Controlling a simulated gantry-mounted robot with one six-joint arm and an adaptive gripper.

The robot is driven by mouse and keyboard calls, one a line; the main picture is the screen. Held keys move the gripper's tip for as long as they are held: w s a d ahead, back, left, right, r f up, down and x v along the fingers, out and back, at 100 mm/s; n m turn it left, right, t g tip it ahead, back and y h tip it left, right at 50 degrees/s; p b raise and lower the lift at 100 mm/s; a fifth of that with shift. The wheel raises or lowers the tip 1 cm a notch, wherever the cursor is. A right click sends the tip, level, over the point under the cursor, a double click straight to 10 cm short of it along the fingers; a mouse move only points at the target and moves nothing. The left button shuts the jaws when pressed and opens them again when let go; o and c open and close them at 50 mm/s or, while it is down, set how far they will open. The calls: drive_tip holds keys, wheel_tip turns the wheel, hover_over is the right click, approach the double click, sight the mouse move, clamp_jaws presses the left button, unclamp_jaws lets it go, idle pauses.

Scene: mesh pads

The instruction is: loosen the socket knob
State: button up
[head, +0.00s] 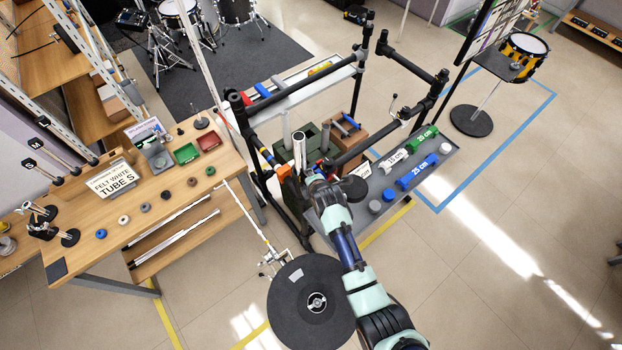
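My arm reaches up from the lower right in the head view. My gripper (298,182) is at its far end, beside the black tube rack (262,150). The gripper is small and dark against the rack, and I cannot tell whether its fingers are open or shut. An orange part (283,171) and an upright pale tube (299,148) show close to the gripper. I cannot make out the socket knob; it may be hidden by the gripper or too small to tell.
A large black round pad (290,312) lies left of my arm. A grey tray (447,147) with green and blue pieces is right of the gripper. A wooden table (100,255) with small parts and bins stands left. Open floor is at the lower right.

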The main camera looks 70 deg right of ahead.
drive_tip(key=shift+n, duration=0.4)
drive_tip(key=o, duration=1.2)
drive_tip(key=shift+c, duration=0.2)
